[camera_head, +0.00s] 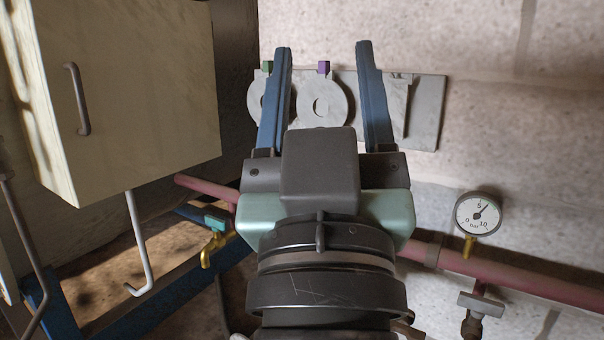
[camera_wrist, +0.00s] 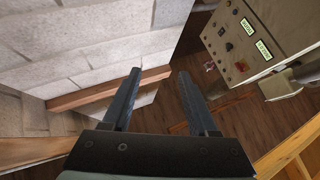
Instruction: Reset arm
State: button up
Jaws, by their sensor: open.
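My gripper (camera_head: 324,62) is open, its two blue fingers spread apart with nothing between them. In the head view it is raised in front of a grey wall plate (camera_head: 428,112) with round dials (camera_head: 322,104), one with a purple tab and one with a green tab. The fingers and the gripper body hide parts of the plate and dials. In the wrist view the open fingers of my gripper (camera_wrist: 158,84) point over a dark wooden floor (camera_wrist: 190,57), with no object in their grasp.
A pale cabinet (camera_head: 135,95) with a handle hangs at the left. A red pipe (camera_head: 520,282) runs along the wall, with a pressure gauge (camera_head: 478,214) and a brass tap (camera_head: 212,246). The wrist view shows a control box (camera_wrist: 258,45) with displays at the upper right.

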jog(key=s+a+r+t+y, duration=0.1)
jog(key=s+a+r+t, duration=0.1)
jog(key=s+r, duration=0.35)
notch_tip(320, 180, up, 37)
jog(key=w+p, duration=0.1)
jog(key=p, duration=3.7)
jog(key=shift+w+d+m, duration=0.2)
jog(key=shift+w+m, duration=0.1)
